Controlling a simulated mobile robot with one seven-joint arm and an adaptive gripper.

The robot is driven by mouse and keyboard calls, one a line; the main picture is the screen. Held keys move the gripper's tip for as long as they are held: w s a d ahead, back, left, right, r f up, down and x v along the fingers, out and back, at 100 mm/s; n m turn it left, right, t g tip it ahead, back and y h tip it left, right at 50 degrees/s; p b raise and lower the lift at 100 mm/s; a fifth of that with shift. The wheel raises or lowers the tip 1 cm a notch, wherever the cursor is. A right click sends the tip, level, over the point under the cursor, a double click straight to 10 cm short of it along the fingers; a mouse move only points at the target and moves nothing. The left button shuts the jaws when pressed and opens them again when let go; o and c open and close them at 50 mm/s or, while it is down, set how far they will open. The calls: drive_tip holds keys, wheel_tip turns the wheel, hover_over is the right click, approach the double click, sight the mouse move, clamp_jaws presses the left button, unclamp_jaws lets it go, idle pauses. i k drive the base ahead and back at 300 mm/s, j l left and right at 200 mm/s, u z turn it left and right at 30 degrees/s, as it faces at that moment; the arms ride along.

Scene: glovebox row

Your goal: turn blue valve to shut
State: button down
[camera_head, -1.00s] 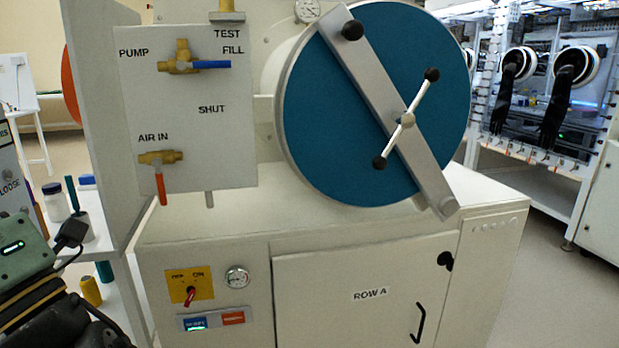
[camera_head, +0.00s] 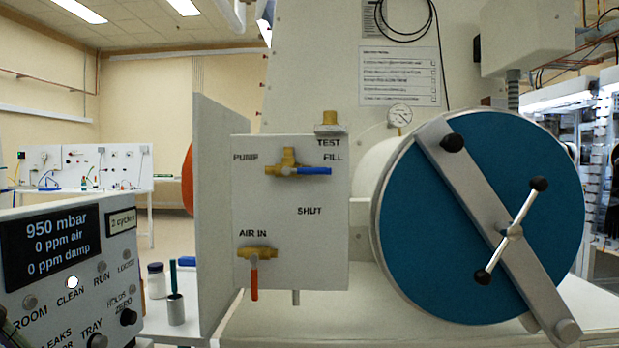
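The blue valve (camera_head: 290,168) is a brass body with a blue lever (camera_head: 313,171) on a white panel (camera_head: 325,240). The lever lies level and points right, just under the word FILL. PUMP is printed to its left, TEST above FILL, and SHUT below the valve. A second brass valve (camera_head: 257,252), marked AIR IN, sits lower with its red lever (camera_head: 254,280) hanging straight down.
A big round blue door (camera_head: 430,230) with a grey bar and a black-knobbed handle stands right of the panel. A grey board (camera_head: 215,210) edges the panel's left. A console (camera_head: 70,270) reading 950 mbar fills the lower left. Room in front of the panel looks clear.

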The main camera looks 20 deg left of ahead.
sight(285, 172)
drive_tip(key=u, duration=1.05)
drive_tip(key=l+u, duration=0.5)
drive_tip(key=k+l+u, duration=0.1)
drive_tip(key=l+u, duration=0.4)
drive_tip(key=k+l, duration=0.05)
drive_tip(key=l, duration=0.05)
